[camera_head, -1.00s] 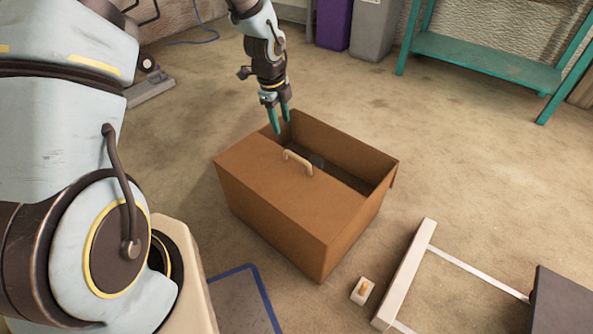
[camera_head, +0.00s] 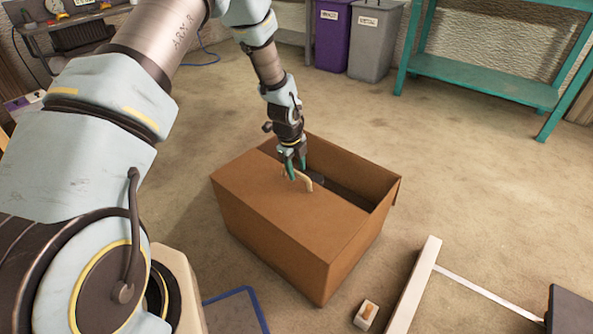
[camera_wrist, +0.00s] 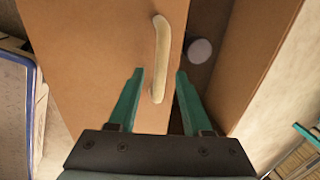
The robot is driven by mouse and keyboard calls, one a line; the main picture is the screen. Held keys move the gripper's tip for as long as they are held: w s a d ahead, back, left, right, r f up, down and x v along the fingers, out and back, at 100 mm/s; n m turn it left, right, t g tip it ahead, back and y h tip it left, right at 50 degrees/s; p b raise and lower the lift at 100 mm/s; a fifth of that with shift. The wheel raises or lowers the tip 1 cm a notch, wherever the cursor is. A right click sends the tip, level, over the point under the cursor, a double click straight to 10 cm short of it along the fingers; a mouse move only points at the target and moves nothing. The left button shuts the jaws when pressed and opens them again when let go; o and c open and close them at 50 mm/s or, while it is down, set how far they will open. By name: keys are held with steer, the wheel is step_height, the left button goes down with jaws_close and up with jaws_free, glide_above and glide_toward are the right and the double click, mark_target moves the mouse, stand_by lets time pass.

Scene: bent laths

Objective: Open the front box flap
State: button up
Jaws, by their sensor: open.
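The brown box (camera_head: 270,255) stands on the floor. Its front flap (camera_head: 268,198) lies flat over the near part of the top, and the far part of the top is open. A pale curved handle (camera_head: 306,181) sits near the flap's inner edge; it also shows in the wrist view (camera_wrist: 161,55). My gripper (camera_head: 295,177) is open at the handle, with its green fingertips close to it. In the wrist view the fingertips (camera_wrist: 160,74) lie on either side of the handle's near end. I cannot tell whether they touch it.
Inside the box lies a pale round thing (camera_wrist: 200,50). A small white block with an orange part (camera_head: 366,315) and a pale frame (camera_head: 412,290) lie on the floor to the right. Purple (camera_head: 331,35) and grey (camera_head: 374,40) bins and a teal shelf (camera_head: 485,80) stand behind.

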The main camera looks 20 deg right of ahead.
steer(key=shift+c, duration=0.3)
jaws_close()
stand_by(1.2)
